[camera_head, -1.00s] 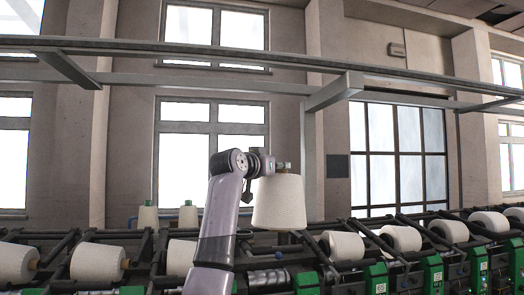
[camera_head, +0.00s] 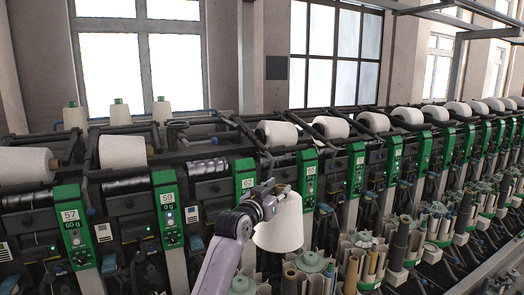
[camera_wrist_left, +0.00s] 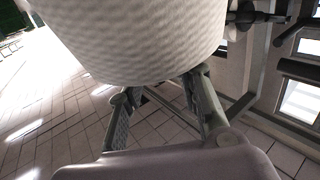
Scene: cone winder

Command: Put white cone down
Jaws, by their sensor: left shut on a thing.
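My left gripper (camera_head: 266,190) is shut on a white cone (camera_head: 279,224) of yarn and holds it in front of the winding machine (camera_head: 217,190). The cone hangs below the gripper, slightly tilted, with its wider end down. In the left wrist view the white cone (camera_wrist_left: 135,35) fills the top, and the fingers of my left gripper (camera_wrist_left: 165,95) reach up to it. The fingertips are partly hidden by the cone. My right gripper is in neither view.
Several white cones (camera_head: 277,133) lie on the machine's upper row, and smaller ones (camera_head: 120,113) stand behind. Green numbered panels (camera_head: 170,209) line the front. Bobbin holders with tubes (camera_head: 351,272) stand below and right of the held cone. The wrist view shows tiled floor (camera_wrist_left: 60,115).

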